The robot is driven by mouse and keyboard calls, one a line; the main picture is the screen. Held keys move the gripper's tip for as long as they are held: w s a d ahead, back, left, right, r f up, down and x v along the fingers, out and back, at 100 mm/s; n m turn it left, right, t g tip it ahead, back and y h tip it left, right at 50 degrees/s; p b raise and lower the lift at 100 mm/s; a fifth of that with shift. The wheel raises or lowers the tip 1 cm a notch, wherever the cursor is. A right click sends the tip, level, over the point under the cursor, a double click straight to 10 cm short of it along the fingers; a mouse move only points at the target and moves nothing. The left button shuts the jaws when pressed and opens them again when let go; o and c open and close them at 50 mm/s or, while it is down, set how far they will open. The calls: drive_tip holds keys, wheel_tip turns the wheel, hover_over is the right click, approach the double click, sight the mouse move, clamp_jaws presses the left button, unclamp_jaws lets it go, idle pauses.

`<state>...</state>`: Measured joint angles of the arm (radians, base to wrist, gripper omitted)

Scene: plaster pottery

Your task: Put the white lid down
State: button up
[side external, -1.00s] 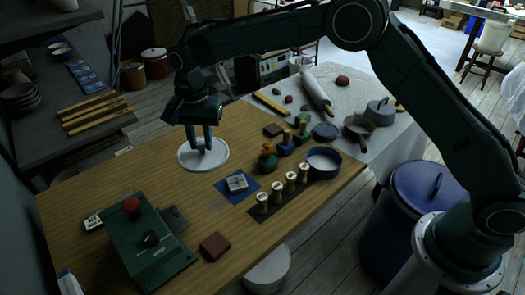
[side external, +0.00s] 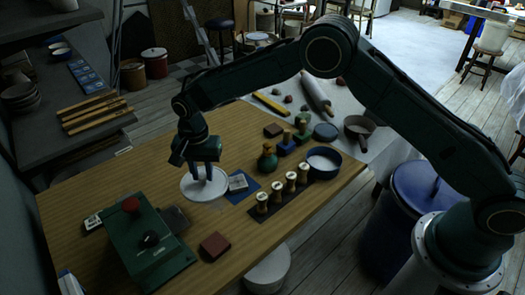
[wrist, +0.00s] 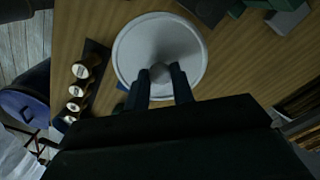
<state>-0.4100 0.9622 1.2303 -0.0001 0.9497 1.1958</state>
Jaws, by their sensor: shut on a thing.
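The round white lid (side external: 190,189) is under my gripper (side external: 208,177) over the wooden table (side external: 115,178). My gripper is shut on the lid's small knob, with one finger on each side. In the wrist view the lid (wrist: 135,45) looks flat, and its knob sits between my fingertips (wrist: 161,74). The lid looks about level. I cannot tell whether its underside touches the table or hangs a little above it.
A blue mat (side external: 236,200) with a white tile (side external: 238,182) is close at the lid's right. Several upright stamps (side external: 277,191) stand beyond it, beside a blue round pan (side external: 323,172). A green machine (side external: 150,258) and a dark red block (side external: 214,246) are nearer. Table left of the lid is clear.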

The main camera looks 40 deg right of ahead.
sight(204, 182)
wheel_tip(204, 182, down, 6)
drive_tip(key=shift+f, duration=0.1)
drive_tip(key=shift+f, duration=2.1)
drive_tip(key=shift+f, duration=0.1)
drive_tip(key=o, duration=1)
wheel_tip(204, 182, up, 12)
drive_tip(key=shift+r, duration=0.15)
